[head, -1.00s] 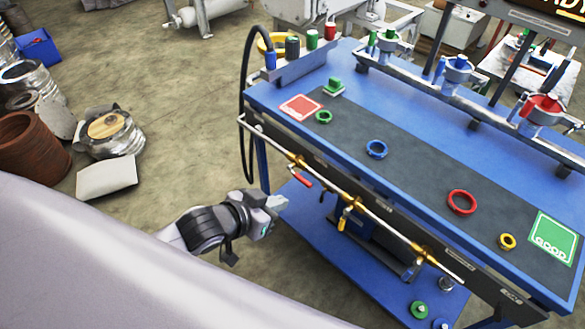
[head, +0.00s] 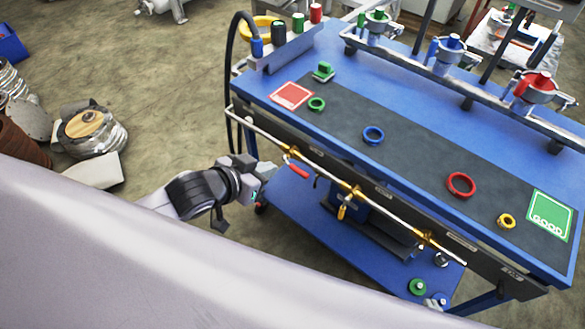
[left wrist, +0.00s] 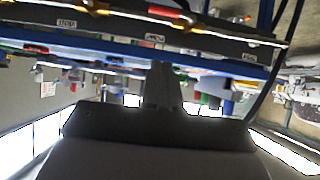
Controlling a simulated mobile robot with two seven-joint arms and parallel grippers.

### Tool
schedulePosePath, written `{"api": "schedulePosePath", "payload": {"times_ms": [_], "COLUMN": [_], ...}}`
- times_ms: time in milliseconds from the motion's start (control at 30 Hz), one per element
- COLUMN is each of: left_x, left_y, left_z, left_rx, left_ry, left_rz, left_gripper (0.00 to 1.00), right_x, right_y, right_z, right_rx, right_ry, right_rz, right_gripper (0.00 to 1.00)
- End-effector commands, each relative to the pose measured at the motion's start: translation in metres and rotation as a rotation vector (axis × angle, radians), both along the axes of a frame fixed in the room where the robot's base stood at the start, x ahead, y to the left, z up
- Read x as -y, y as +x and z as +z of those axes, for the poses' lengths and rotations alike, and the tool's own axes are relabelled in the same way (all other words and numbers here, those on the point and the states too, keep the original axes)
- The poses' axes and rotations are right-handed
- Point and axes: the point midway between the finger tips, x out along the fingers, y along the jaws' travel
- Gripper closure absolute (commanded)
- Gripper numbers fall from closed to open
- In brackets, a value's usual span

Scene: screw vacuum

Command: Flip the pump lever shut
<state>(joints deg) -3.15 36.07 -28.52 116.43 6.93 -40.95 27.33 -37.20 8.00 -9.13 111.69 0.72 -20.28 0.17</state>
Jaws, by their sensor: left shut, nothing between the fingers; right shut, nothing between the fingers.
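A small lever with a red handle (head: 298,171) is on the brass-and-steel pipe (head: 320,170) along the table's front side. Its handle slants down and right from the pipe. A yellow-handled lever (head: 342,212) hangs down further right on the same pipe. I cannot tell from the pictures which one is the pump lever. My left gripper (head: 268,168) is shut and empty, just left of the red handle, with a small gap in the head view. In the left wrist view, the shut fingers (left wrist: 163,85) point toward the red handle (left wrist: 165,12). My right gripper is not in view.
The blue table (head: 275,110) carries several coloured rings, a red card (head: 291,95) and a green GOOD card (head: 549,216). A black hose (head: 228,75) loops down at its left corner. A blue lower shelf (head: 310,240) lies below the pipe. Metal cans stand on the floor at left.

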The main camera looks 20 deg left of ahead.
Motion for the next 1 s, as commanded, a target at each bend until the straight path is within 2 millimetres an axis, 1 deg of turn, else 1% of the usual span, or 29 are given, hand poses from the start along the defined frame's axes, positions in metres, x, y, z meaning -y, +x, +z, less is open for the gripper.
{"api": "schedulePosePath", "payload": {"times_ms": [167, 333, 800, 867, 900, 1000], "left_x": [0.002, 0.008, 0.027, 0.030, 0.030, 0.030], "left_y": [0.006, 0.023, 0.076, 0.080, 0.080, 0.082], "left_z": [-0.004, -0.015, -0.054, -0.060, -0.067, -0.079], "left_rx": [0.000, 0.001, 0.001, -0.002, -0.003, -0.001], "left_ry": [-0.001, -0.001, -0.001, 0.001, 0.000, 0.000], "left_rz": [0.001, 0.001, 0.001, 0.000, 0.001, 0.000], "left_gripper": [1.00, 1.00, 1.00, 1.00, 1.00, 1.00], "right_x": [0.000, 0.000, 0.000, 0.000, 0.000, 0.000], "right_y": [0.000, 0.000, 0.000, 0.000, 0.000, 0.000], "right_z": [0.000, 0.000, -0.006, -0.007, -0.007, -0.009], "right_rx": [0.000, 0.000, -0.001, -0.001, -0.001, -0.001], "right_ry": [0.000, 0.000, 0.000, 0.000, 0.000, 0.000], "right_rz": [0.000, 0.000, 0.000, 0.000, 0.000, 0.000], "right_gripper": [1.00, 1.00, 1.00, 1.00, 1.00, 1.00]}}
